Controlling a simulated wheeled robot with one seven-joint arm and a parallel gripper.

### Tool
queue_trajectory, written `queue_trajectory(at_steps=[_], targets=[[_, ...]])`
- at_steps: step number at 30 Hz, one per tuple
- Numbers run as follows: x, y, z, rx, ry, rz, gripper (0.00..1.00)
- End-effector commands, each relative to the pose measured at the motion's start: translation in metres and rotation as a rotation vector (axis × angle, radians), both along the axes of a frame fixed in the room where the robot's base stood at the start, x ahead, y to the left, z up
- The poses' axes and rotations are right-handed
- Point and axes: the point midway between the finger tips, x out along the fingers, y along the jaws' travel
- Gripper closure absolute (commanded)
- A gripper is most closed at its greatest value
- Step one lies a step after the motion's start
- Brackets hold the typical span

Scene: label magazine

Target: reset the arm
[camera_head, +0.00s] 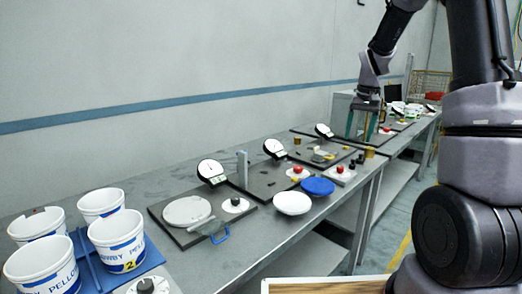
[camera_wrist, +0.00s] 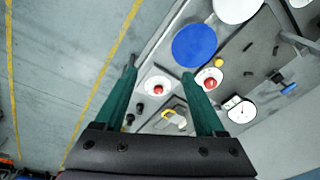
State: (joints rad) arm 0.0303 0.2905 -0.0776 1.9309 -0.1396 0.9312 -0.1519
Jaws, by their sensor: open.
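My gripper (camera_head: 362,128) is raised over the far part of the long bench in the head view, its two green fingers pointing down. In the wrist view my gripper (camera_wrist: 160,72) shows both green fingers spread apart with nothing between them. It is open and empty. My dark and grey arm reaches in from the right of the head view. I cannot tell the exact height of the fingertips above the bench.
The grey bench (camera_head: 262,246) carries several white buckets (camera_head: 118,238), dial gauges (camera_head: 212,172), a white dish (camera_head: 292,203) and a blue dish (camera_head: 317,187). The blue dish (camera_wrist: 194,45) and red buttons show below in the wrist view. Floor lies open right of the bench.

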Motion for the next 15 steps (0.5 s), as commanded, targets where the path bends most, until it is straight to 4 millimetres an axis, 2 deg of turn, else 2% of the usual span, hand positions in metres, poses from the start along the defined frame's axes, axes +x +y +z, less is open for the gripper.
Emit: queue_trajectory(at_steps=[1,5,9,15], targets=[[-0.009,0.004,0.015,0.006,-0.023,-0.003,0.28],[-0.04,0.016,0.056,0.027,-0.089,-0.017,0.28],[-0.086,0.031,0.099,0.058,-0.172,-0.036,0.28],[-0.157,0.05,0.14,0.101,-0.288,-0.057,0.28]])
